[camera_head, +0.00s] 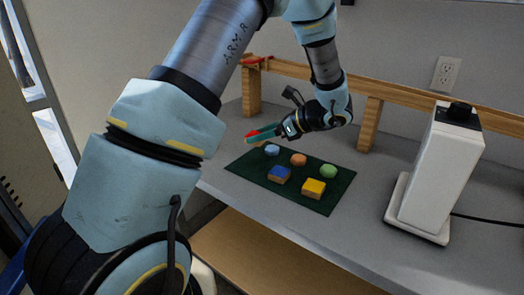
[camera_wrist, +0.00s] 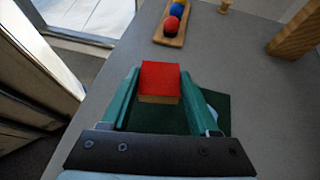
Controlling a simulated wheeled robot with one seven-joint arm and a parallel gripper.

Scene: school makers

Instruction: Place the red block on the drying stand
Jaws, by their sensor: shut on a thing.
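The red block (camera_wrist: 160,78) has a red top and a wooden side, and is between the teal fingers of my gripper (camera_wrist: 152,95) in the wrist view. In the head view my gripper (camera_head: 263,133) is shut on it above the back left of the dark green mat, and the red block (camera_head: 251,134) shows at the fingertips. A narrow wooden holder (camera_wrist: 173,38) with a red ball and a blue ball lies ahead in the wrist view. I cannot tell which wooden thing is the drying stand.
The green mat (camera_head: 240,168) bears several coloured blocks, round and square, in blue, orange, green and yellow. A raised wooden rail (camera_head: 410,92) on posts runs along the wall, with a red item (camera_head: 254,60) on its left end. A white device (camera_head: 440,170) stands at right.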

